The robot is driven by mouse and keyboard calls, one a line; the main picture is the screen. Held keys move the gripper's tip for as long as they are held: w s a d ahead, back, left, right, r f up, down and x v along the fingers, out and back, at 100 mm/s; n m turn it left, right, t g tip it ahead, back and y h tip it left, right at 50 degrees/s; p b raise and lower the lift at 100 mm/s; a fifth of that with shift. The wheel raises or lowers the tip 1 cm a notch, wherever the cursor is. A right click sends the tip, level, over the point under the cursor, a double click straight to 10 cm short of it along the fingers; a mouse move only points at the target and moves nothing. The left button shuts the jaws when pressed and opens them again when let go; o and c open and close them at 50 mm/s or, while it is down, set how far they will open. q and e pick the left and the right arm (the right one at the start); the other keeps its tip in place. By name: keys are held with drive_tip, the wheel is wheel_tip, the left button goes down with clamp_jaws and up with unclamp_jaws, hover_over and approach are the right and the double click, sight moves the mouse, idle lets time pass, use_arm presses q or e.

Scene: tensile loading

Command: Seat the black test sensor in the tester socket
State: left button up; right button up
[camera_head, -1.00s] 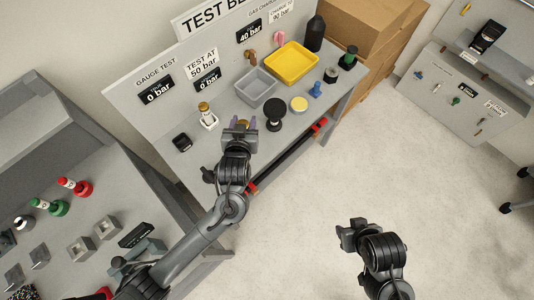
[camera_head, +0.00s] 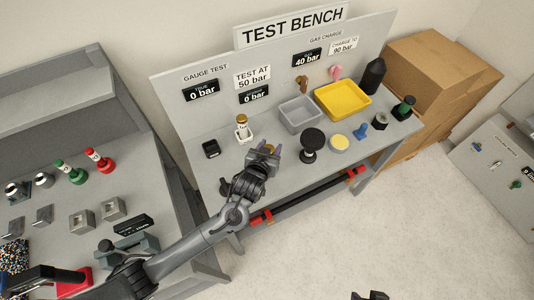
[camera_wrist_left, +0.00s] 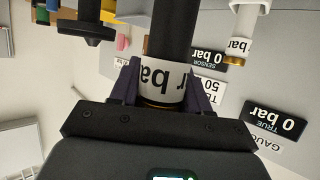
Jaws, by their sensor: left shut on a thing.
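In the left wrist view the gripper (camera_wrist_left: 161,88) is shut on a black cylinder, the test sensor (camera_wrist_left: 171,35), with a white "bar" label and a gold band. In the head view the gripper mostly hides it. My right gripper (camera_head: 370,296) barely shows at the bottom edge.
A grey bin (camera_head: 300,117), a yellow bin (camera_head: 343,100) and several small parts stand on the bench's right half. The sign panel (camera_head: 180,110) rises behind. A grey table (camera_head: 160,190) with red and green pieces stands at left. Cardboard boxes (camera_head: 440,70) stand at right.

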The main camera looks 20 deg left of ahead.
use_arm(q)
drive_tip(key=f, duration=0.3)
drive_tip(key=a+f, duration=0.1)
drive_tip(key=f, duration=0.1)
drive_tip(key=shift+w+a, duration=0.1)
drive_tip(key=shift+w, duration=0.3)
drive_tip(key=shift+f, duration=0.1)
drive_tip(key=shift+f, duration=0.1)
drive_tip(key=o, duration=1.2)
